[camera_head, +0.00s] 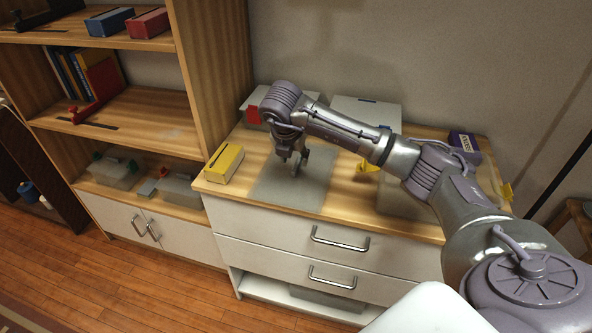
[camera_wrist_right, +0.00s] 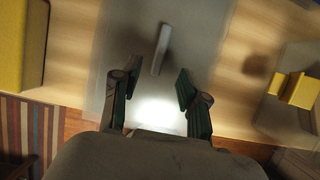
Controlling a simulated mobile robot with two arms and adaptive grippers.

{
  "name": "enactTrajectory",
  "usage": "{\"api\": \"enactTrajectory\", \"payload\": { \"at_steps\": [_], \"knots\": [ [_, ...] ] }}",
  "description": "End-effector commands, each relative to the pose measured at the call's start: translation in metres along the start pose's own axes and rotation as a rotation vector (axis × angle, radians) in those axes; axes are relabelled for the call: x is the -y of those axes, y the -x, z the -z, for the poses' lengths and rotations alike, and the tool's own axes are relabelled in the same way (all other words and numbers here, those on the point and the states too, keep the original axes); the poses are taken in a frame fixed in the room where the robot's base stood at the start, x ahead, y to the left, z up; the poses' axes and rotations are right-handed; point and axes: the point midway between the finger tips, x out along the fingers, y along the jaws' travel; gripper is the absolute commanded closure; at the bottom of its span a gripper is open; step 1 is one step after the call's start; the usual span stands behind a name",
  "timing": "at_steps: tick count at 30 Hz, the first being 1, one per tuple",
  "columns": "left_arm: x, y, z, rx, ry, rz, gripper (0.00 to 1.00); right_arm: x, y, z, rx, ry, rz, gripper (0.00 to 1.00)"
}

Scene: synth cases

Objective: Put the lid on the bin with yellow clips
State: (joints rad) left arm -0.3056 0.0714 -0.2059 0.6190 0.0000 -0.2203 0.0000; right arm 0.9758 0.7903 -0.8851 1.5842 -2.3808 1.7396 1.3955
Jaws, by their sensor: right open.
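A flat grey translucent panel, seemingly the lid (camera_head: 285,192), lies on the wooden cabinet top. In the right wrist view the lid (camera_wrist_right: 118,42) has a raised pale bar handle (camera_wrist_right: 160,48). My right gripper (camera_head: 294,170) is above the lid, open and empty. In the wrist view its spread fingers (camera_wrist_right: 155,92) are apart from the handle. The bin with yellow clips (camera_head: 398,202) stands right of the lid, largely hidden by my right arm. One yellow clip (camera_head: 368,166) faces the lid; another (camera_head: 507,191) shows beyond the arm. My left gripper is not in view.
A yellow box (camera_head: 224,163) stands close left of the lid. Behind are a bin with a red clip (camera_head: 253,114) and a bin with blue clips (camera_head: 365,108). A purple box (camera_head: 465,143) stands at the back right. A shelf unit (camera_head: 215,75) rises at the left.

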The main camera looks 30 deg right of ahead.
Motion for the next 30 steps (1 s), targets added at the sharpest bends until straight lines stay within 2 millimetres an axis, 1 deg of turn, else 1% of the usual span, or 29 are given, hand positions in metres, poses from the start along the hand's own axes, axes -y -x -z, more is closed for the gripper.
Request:
{"api": "enactTrajectory", "payload": {
  "at_steps": [5, 9, 13, 16, 22, 23, 30],
  "knots": [
    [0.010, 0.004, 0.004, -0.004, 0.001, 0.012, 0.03, 0.000, -0.012, -0.003, -0.001, 0.000, 0.003, 0.56],
    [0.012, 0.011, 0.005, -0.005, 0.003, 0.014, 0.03, -0.001, -0.032, -0.010, -0.003, -0.001, 0.004, 0.56],
    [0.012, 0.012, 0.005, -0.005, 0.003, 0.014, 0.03, -0.002, -0.050, -0.009, -0.002, 0.002, 0.002, 0.56],
    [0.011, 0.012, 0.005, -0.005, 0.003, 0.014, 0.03, -0.002, -0.056, -0.010, -0.001, 0.001, 0.000, 0.56],
    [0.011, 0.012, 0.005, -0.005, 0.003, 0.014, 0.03, -0.002, -0.056, -0.010, 0.000, 0.001, -0.001, 0.56],
    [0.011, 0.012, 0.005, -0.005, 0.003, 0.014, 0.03, -0.002, -0.056, -0.010, 0.000, 0.002, 0.000, 0.60],
    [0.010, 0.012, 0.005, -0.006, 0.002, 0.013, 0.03, -0.002, -0.056, -0.010, 0.000, 0.001, 0.000, 1.00]
  ]
}}
